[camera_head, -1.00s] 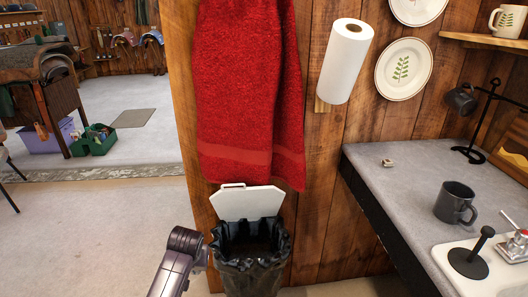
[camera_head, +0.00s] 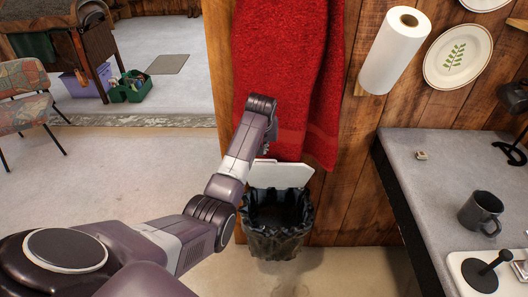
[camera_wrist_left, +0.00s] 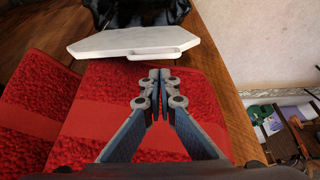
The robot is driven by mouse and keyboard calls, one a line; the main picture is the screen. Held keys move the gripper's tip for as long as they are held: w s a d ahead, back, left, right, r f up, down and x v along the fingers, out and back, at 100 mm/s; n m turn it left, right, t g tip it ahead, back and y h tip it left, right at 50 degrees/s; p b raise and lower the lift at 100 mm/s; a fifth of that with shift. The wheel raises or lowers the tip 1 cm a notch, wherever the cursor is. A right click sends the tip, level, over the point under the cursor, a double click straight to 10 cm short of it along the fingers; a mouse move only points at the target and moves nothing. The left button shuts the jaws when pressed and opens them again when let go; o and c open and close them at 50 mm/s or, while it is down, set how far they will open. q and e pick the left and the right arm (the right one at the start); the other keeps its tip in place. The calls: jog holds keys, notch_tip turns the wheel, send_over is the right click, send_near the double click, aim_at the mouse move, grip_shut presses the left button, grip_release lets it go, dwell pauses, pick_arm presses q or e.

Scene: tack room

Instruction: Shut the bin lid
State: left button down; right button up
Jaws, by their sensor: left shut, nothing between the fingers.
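The bin (camera_head: 272,242) stands on the floor against the wooden wall, lined with a black bag. Its white lid (camera_head: 285,174) is open, tilted up at the back of the bin below the red towel. In the left wrist view the lid (camera_wrist_left: 130,41) lies just beyond the fingertips, with the black bag (camera_wrist_left: 135,12) past it. My left gripper (camera_wrist_left: 160,85) is shut and empty, in front of the towel near the lid's handle edge; I see no clear contact. In the head view my wrist mostly hides its fingers. My right gripper is not in view.
The red towel (camera_head: 290,70) hangs directly above the lid, close to my left gripper. A grey counter (camera_head: 430,165) with a dark mug (camera_head: 481,212) is to the right. A patterned chair (camera_head: 38,98) stands at the left. The floor before the bin is open.

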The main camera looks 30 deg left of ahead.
aim_at(263, 163)
pick_arm(q)
jog(key=shift+x, duration=2.5)
